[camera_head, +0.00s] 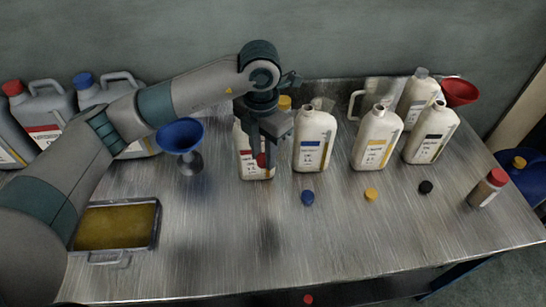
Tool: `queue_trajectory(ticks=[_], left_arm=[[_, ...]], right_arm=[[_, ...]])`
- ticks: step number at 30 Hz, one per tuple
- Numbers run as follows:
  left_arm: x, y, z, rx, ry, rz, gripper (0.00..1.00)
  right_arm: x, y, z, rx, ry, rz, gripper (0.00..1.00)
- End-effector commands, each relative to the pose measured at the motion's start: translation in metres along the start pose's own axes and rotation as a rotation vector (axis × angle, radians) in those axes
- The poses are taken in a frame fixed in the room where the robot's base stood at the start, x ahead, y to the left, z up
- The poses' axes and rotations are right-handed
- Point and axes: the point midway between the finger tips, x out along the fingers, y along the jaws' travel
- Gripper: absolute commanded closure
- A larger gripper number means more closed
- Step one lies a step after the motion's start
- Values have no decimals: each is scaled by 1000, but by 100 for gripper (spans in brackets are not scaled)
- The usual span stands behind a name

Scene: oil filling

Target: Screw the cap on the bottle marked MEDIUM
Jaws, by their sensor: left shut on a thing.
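My left gripper (264,150) points down and is shut on a small red cap (261,160). It hangs in front of a white bottle with a red label (248,163), hiding part of it. Whether the cap touches that bottle cannot be told. To the right stand open white bottles with a blue label (314,140), a yellow label (377,138) and a black label (431,133). The label words are too small to read, so I cannot tell which says MEDIUM. Blue (307,198), yellow (371,193) and black (425,187) caps lie in front. My right gripper is not in view.
A blue funnel (181,135) on a stand is left of the bottles. A tray of oil (116,202) lies at the table's left; large grey jugs (42,112) stand behind. A red-capped small bottle (487,188) is at right. The metal table's front middle (300,245) is clear.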

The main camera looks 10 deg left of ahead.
Motion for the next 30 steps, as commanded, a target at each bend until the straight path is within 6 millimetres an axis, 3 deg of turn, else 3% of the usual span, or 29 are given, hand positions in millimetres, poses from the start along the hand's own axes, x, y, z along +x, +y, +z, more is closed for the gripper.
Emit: queue_trajectory(ticks=[30], left_arm=[[-54,50,-63,1898,1,-10,92]], right_arm=[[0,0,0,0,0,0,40]])
